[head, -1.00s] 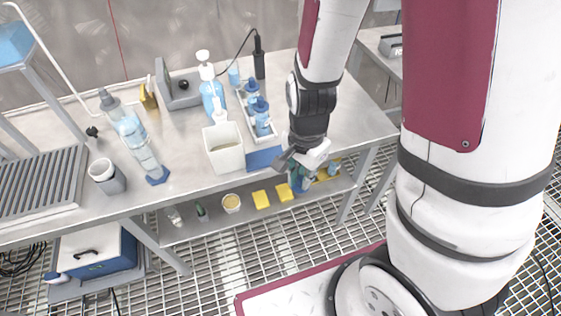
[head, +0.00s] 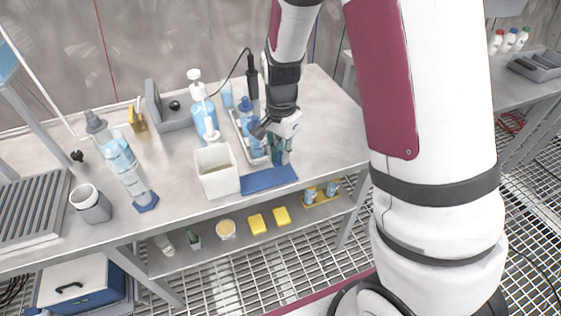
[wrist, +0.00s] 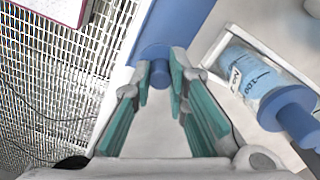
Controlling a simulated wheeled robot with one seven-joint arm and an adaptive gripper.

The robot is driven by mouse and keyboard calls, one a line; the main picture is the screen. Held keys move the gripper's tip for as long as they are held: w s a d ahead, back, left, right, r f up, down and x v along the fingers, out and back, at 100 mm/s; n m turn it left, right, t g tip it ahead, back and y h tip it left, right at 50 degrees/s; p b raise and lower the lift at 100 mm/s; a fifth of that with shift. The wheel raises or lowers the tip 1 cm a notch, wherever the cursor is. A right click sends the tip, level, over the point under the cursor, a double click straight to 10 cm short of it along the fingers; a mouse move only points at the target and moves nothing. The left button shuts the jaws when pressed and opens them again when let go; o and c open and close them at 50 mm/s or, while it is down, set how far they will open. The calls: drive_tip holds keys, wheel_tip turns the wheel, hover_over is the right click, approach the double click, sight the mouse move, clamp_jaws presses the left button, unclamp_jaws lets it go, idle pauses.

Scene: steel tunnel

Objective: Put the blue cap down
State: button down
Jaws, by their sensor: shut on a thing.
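My gripper (head: 279,158) is over the bench, just behind the blue mat (head: 268,180) at the front edge. In the wrist view the teal fingers of my gripper (wrist: 160,80) are shut on the blue cap (wrist: 154,53), a short round piece between the fingertips. The blue mat (wrist: 180,25) shows as a flat strip beyond the cap. I cannot tell whether the cap touches the mat or the bench. The cap cannot be made out in the head view.
A white tray (wrist: 225,45) with a blue-capped bottle (wrist: 250,75) lies right of my fingers. In the head view a white bin (head: 217,172) stands left of the mat, with pump bottles (head: 203,108) behind. Bench to the right is clear (head: 330,130).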

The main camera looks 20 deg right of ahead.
drive_tip(key=shift+f, duration=1.75)
drive_tip(key=shift+f, duration=0.1)
drive_tip(key=c, duration=1.6)
unclamp_jaws()
drive_tip(key=shift+o, duration=0.2)
wheel_tip(320, 180, up, 12)
drive_tip(key=shift+r+p, duration=0.2)
drive_tip(key=shift+p, duration=0.2)
drive_tip(key=s+r+n+t, duration=0.2)
drive_tip(key=s+r+n, duration=0.4)
drive_tip(key=s+r, duration=0.55)
drive_tip(key=s+r+n+t, duration=0.1)
drive_tip(key=s+n, duration=0.5)
drive_tip(key=s, duration=0.7)
drive_tip(key=shift+s+r+n, duration=0.3)
drive_tip(key=shift+r, duration=0.6)
